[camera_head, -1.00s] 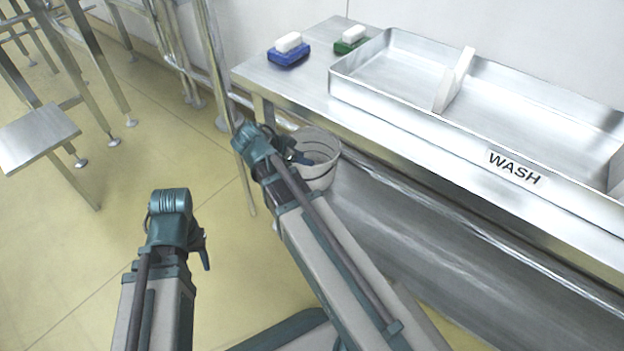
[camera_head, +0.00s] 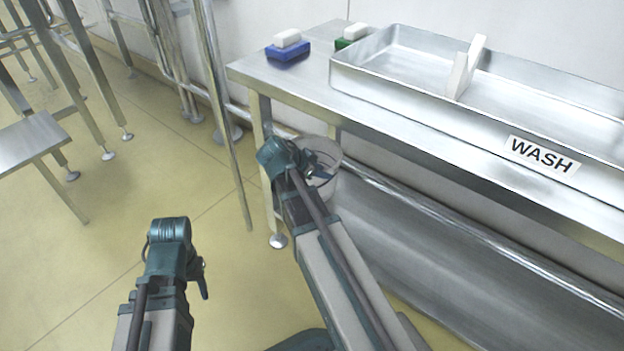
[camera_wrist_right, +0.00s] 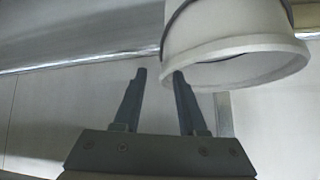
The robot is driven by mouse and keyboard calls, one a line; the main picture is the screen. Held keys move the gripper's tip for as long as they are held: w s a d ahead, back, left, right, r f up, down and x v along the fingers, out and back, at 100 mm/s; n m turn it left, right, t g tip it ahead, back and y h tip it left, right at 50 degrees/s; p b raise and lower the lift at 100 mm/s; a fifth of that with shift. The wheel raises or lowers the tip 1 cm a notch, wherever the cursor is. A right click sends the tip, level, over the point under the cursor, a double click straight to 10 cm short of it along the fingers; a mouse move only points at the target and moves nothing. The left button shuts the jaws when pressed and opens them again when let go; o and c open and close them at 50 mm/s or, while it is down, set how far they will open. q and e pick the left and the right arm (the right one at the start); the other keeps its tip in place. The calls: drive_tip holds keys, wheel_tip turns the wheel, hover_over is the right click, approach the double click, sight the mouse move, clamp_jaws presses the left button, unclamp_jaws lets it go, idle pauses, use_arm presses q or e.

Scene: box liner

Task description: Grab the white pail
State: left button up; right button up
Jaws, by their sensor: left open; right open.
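The white pail (camera_head: 329,190) is under the front edge of the steel table in the head view, partly hidden by my right arm. My right gripper (camera_head: 318,172) is open at the pail's near side. In the right wrist view, the pail (camera_wrist_right: 232,32) fills the upper right, with its thick rim toward the fingers. The open right gripper (camera_wrist_right: 158,75) has one finger overlapping the rim and the other left of the pail; contact cannot be told. My left gripper (camera_head: 204,279) is open and empty above the floor, left of the right arm.
The steel table (camera_head: 285,84) holds a basin labelled WASH (camera_head: 430,115), a blue-and-white block (camera_head: 288,48) and a green-and-white block (camera_head: 351,36). A metal rail (camera_head: 440,215) runs below the table. Another steel table (camera_head: 30,140) stands left, with open floor between.

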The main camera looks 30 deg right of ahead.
sight(335, 175)
drive_tip(key=shift+d+f, duration=0.2)
drive_tip(key=b+x, duration=0.2)
drive_tip(key=x, duration=0.1)
drive_tip(key=b+x, duration=0.2)
drive_tip(key=shift+w+a+f, duration=0.1)
drive_tip(key=shift+w+f, duration=0.1)
drive_tip(key=shift+w, duration=0.2)
drive_tip(key=shift+r, duration=0.15)
clamp_jaws()
idle(0.9)
